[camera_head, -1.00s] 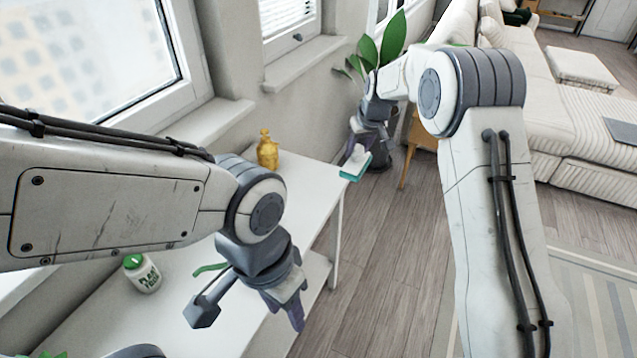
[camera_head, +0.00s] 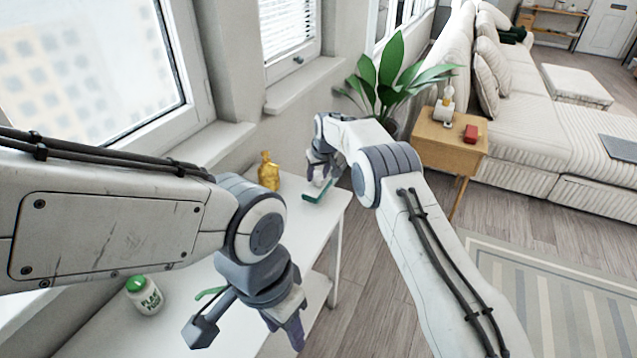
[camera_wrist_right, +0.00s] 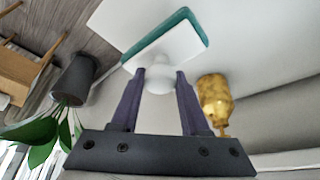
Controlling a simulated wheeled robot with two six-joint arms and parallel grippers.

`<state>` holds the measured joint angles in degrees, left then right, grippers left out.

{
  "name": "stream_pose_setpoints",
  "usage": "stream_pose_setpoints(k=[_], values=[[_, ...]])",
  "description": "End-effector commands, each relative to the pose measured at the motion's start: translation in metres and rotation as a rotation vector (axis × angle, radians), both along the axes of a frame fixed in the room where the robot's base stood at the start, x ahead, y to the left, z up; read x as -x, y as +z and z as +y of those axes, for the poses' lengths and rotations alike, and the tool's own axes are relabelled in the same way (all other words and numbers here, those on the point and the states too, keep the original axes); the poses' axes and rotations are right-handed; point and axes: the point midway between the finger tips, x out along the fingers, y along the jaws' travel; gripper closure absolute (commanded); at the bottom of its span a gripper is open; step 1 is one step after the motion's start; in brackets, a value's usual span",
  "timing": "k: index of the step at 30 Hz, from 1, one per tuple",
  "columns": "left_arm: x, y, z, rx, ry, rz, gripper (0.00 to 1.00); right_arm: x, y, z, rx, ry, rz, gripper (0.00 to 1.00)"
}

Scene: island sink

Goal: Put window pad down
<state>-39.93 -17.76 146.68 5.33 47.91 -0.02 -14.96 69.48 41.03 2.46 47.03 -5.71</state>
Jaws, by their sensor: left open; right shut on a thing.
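The window pad (camera_head: 318,191) is a white and teal block with a white knob. My right gripper (camera_head: 318,172) is shut on it and holds it over the far right end of the white table (camera_head: 335,205). In the right wrist view the two purple fingers (camera_wrist_right: 160,88) close on the knob of the window pad (camera_wrist_right: 170,50), teal side away from the hand. Whether the pad touches the table I cannot tell. My left gripper (camera_head: 290,325) is open and empty over the table's near part; its fingertips partly overlap in view.
A golden bottle (camera_head: 268,172) stands left of the pad, near the wall. A white bottle with a green lid (camera_head: 143,295) is at the near left. A potted plant (camera_head: 385,85) and a wooden side table (camera_head: 450,140) stand beyond the table's end.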

Motion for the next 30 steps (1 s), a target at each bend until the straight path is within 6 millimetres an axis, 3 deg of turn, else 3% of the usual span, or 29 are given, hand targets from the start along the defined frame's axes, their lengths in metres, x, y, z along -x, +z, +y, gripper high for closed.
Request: stream_pose_setpoints(k=[8,19,20,21,30], values=[[0.000,0.009,0.000,0.000,0.000,0.000,0.55,0.001,-0.036,-0.001,0.000,-0.001,0.002,0.99],[0.000,0.004,0.000,0.000,0.000,0.000,0.55,0.000,-0.042,-0.001,0.000,-0.001,0.000,0.99],[0.000,0.005,0.000,0.000,0.000,0.000,0.55,0.000,-0.041,-0.001,0.000,-0.001,0.000,0.44],[0.000,0.006,0.000,0.000,0.000,0.000,0.55,0.000,-0.040,-0.001,0.000,-0.001,0.000,0.28],[0.000,0.006,0.000,0.000,0.000,0.000,0.55,0.000,-0.040,-0.001,0.000,-0.001,0.000,0.25]])
